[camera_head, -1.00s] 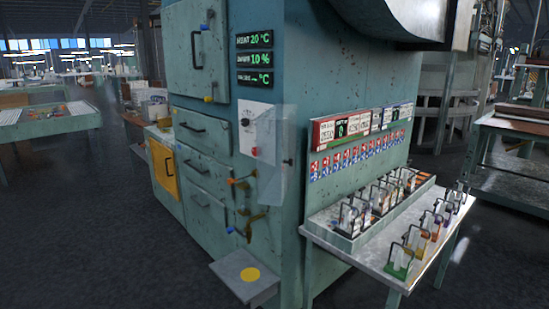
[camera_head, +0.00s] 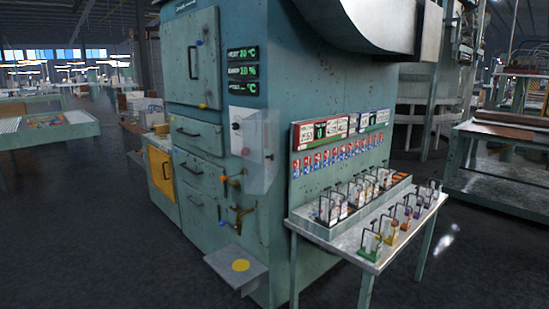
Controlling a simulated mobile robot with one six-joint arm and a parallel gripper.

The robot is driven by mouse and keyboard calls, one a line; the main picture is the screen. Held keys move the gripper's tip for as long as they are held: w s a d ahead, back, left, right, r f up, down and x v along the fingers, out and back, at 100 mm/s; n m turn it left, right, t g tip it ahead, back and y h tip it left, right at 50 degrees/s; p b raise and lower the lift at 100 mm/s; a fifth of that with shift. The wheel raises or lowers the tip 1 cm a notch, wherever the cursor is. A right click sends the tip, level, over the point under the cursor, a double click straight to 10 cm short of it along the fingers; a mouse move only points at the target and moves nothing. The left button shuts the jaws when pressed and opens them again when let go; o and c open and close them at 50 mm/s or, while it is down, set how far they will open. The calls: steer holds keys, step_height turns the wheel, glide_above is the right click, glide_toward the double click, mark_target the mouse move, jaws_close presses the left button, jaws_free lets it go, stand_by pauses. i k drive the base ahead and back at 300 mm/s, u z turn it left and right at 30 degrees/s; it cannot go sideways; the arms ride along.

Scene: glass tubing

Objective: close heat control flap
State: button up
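The heat control flap (camera_head: 270,152) is a clear, see-through cover on the front of the teal machine. It stands out from the right side of a white control panel (camera_head: 238,132), at an angle to it; its exact angle is hard to tell. The panel carries a dark knob and a red button (camera_head: 245,152), and its left part shows uncovered. My gripper is not in view.
The teal machine (camera_head: 330,95) has green-lit displays (camera_head: 243,71) above the panel and valve handles (camera_head: 235,183) below. A low shelf with a yellow disc (camera_head: 222,264) juts out in front. A table (camera_head: 345,250) with small racks stands right. The floor at left is clear.

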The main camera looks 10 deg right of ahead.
mark_target(270, 118)
steer(key=z, duration=0.4)
steer(key=i, duration=1.6)
steer(key=u, duration=0.3)
steer(key=k, duration=1)
steer(key=u, duration=0.5)
